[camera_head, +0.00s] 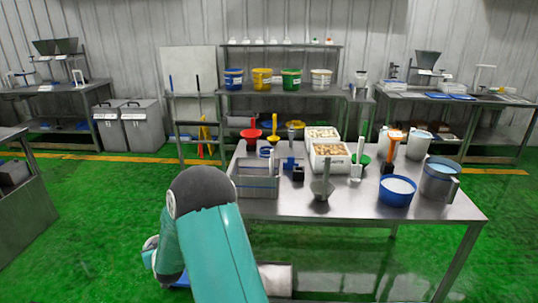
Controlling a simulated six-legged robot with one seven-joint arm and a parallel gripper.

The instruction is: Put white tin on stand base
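No thing is clearly the white tin. White candidates are a white tub (419,146) at the table's far right and a white bucket (321,79) on the back shelf. My teal and grey arm fills the lower middle, in front of the table's left part. My gripper cannot be made out, so its opening and any load are hidden.
The steel table (330,205) holds a grey crate (257,184), white boxes of pale items (330,157), a blue tub (397,191), a steel jug (439,179) and several upright-handled scoops. Its front strip is clear. Green floor (80,215) is open at the left.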

